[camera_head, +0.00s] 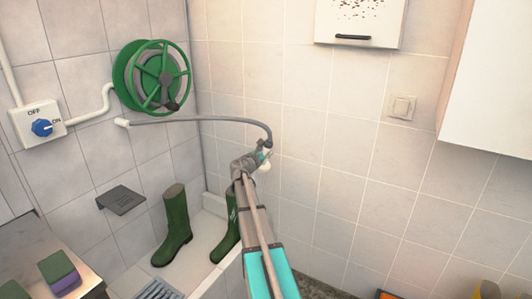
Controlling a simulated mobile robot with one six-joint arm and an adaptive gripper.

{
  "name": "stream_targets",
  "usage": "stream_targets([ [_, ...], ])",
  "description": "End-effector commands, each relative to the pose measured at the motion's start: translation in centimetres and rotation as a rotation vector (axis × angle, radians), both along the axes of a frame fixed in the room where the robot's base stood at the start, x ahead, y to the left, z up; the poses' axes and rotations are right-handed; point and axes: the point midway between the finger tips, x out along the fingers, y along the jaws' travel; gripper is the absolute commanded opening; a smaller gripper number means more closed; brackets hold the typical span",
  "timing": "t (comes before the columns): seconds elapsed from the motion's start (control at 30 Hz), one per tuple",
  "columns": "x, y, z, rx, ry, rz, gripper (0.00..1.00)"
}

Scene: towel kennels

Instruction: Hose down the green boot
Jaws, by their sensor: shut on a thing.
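A green boot (177,225) stands upright in the pale wash basin (205,258) at the lower left. A second green boot (228,228) stands to its right, partly hidden by my arm; it has a white mark. A grey hose (200,119) runs from near the green hose reel (152,77) to my gripper (264,158). My gripper is shut on the hose's end, above and right of the boots. The gripped end is small and partly hidden. No water spray shows.
A dark grey wall shelf (121,199) is left of the boots, and a grate (159,290) lies below them. A green and purple sponge (60,273) lies on the left counter. White cabinets hang at upper right.

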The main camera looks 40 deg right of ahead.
Motion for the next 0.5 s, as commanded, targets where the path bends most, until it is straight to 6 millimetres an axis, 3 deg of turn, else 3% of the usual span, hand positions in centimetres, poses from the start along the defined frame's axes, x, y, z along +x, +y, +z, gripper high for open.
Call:
stream_targets([
  [0.5, -0.1, 0.3, 1.3, -0.001, 0.000, 0.001, 0.00],
])
